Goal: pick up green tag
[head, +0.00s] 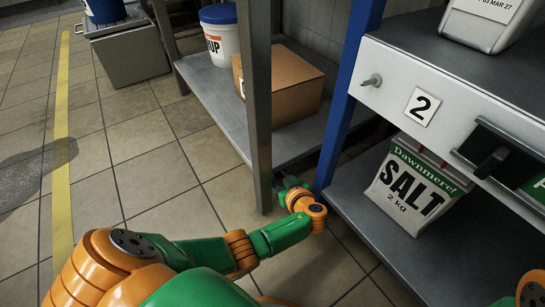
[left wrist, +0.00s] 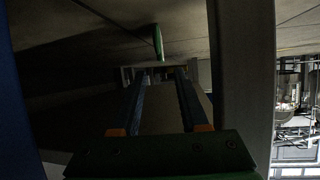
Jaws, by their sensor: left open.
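A small, narrow green piece, which looks like the green tag (left wrist: 158,42), shows edge-on in the left wrist view. It stands out against a dark tiled surface, just beyond my fingertips and roughly in line with the gap between them. My left gripper (left wrist: 162,76) is open, with two dark blue fingers apart and nothing seen between them. In the head view my left arm reaches low between the grey post and the blue post; the left gripper (head: 288,184) is partly hidden by the grey post. I cannot make out the tag in the head view. My right gripper is not in view.
The grey post (head: 258,110) and blue post (head: 345,90) stand close on both sides of my left wrist. A salt bag (head: 412,190) sits on the lower right shelf. A cardboard box (head: 285,85) and white bucket (head: 222,40) stand on the left shelf. The left floor is open.

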